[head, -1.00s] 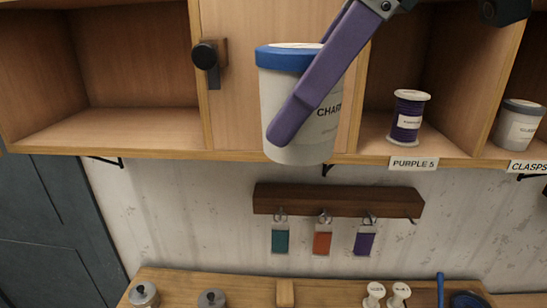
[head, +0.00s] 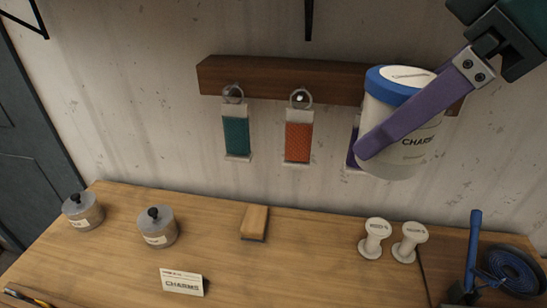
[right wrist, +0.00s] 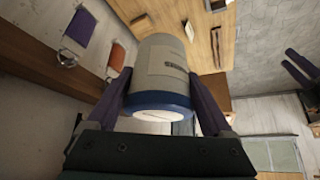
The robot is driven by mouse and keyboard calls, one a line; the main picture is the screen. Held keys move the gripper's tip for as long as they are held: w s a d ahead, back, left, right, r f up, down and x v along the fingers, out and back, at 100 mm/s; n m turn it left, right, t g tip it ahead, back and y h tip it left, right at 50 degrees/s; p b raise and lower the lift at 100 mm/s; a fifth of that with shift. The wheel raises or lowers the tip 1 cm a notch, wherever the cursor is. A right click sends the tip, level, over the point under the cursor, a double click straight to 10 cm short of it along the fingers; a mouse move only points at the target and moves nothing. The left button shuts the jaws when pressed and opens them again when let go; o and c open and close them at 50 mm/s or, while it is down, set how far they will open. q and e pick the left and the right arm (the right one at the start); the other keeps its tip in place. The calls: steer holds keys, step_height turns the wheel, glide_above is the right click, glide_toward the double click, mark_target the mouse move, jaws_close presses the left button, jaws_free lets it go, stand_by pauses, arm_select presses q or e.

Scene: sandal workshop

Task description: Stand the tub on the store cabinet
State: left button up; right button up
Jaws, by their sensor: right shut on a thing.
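The tub (head: 385,108) is off-white with a blue lid and a label reading CHARMS. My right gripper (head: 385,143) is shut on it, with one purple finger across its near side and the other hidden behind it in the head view. The tub is in the air, upright or slightly tilted, in front of the wall. In the right wrist view the tub (right wrist: 160,62) sits between both fingers, lid toward the camera. Two purple bars (right wrist: 303,68) at that view's right edge look like my left gripper's fingers; their opening is unclear. No store cabinet is identifiable now.
A dark wall rail (head: 290,78) with hanging coloured swatches is behind the tub. The workbench (head: 110,240) below carries two lidded pots (head: 157,228), a CHARMS card (head: 182,283), a brush (head: 255,222), two white spools (head: 376,238) and a blue strap coil (head: 512,268).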

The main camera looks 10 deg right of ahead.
steer(key=shift+m, duration=0.4)
steer(key=a+f+b, duration=0.1)
steer(key=f+b, duration=0.4)
steer(key=f, duration=0.7)
steer(key=w+f+b, duration=0.1)
steer(key=f+b, duration=0.5)
steer(key=f, duration=0.7)
steer(key=w+a+f+b, duration=0.1)
steer(key=f+b, duration=0.4)
steer(key=f, duration=0.7)
steer(key=shift+a+f, duration=0.3)
steer(key=shift+f, duration=0.05)
steer(key=shift+f+b, duration=0.7)
steer(key=shift+f, duration=1.2)
steer(key=shift+f, duration=0.2)
steer(key=o, duration=1.4)
